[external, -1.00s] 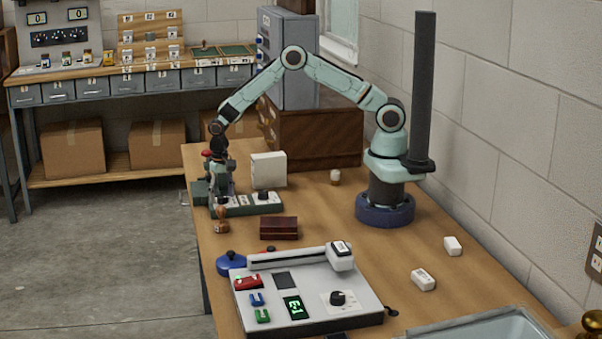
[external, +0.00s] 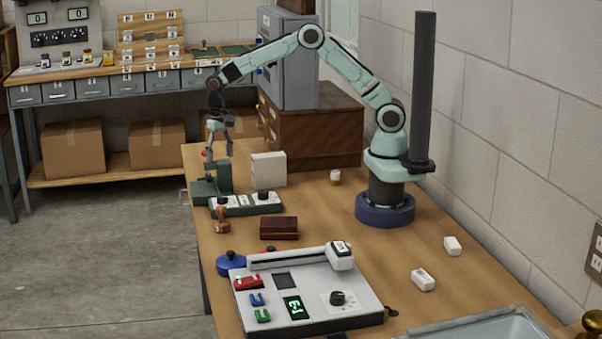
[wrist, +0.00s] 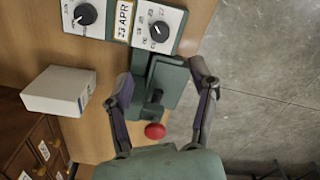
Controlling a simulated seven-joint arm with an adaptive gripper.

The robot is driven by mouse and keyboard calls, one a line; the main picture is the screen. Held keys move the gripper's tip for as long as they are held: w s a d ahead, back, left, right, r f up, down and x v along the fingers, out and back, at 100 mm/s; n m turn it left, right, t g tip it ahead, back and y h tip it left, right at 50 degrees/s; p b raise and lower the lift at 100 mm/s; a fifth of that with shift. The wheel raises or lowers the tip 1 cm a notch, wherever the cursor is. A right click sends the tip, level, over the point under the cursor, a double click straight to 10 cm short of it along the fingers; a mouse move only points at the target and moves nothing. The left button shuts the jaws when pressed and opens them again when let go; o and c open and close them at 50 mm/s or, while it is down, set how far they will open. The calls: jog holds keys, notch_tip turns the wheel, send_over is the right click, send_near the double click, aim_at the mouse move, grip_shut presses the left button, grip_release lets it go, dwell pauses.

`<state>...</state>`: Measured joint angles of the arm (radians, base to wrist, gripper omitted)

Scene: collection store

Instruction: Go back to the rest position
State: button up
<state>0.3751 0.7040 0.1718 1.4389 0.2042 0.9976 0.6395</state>
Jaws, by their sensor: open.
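My gripper (external: 219,150) hangs pointing down above the green device (external: 211,190) at the far left end of the bench. Its fingers are spread apart and nothing is between them. In the wrist view my gripper (wrist: 160,115) shows both fingers wide, with the green device (wrist: 168,85) and its red knob (wrist: 155,131) below and between them. The two white dial panels (wrist: 160,25) stand just beyond, with an "APR" label between them.
A white box (external: 268,169), a wooden stamp (external: 222,220) and a dark red box (external: 279,228) stand near the device. A grey console (external: 310,290) fills the front. A wooden cabinet (external: 318,138) stands behind. Bare bench lies between the console and my base.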

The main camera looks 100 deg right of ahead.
jog(key=shift+a, duration=0.15)
jog(key=s+a+r+n+t+h, duration=0.1)
jog(key=s+a+r+n+t, duration=0.2)
jog(key=r, duration=0.5)
jog(key=s+a+r, duration=0.3)
jog(key=a+r, duration=0.2)
jog(key=r, duration=0.4)
jog(key=s+a+f+n+g, duration=0.1)
jog(key=s+a+f+n, duration=0.1)
jog(key=s, duration=0.6)
jog(key=s+a+f+n+g+y, duration=0.1)
jog(key=s+a+f+n, duration=0.1)
jog(key=s, duration=0.6)
jog(key=s+a+f+n+g, duration=0.1)
jog(key=s+a+f+n, duration=0.1)
jog(key=s+n, duration=0.4)
jog(key=s+f, duration=0.1)
jog(key=s, duration=0.1)
jog(key=shift+s+f+y, duration=0.3)
jog(key=shift+s+y, duration=0.1)
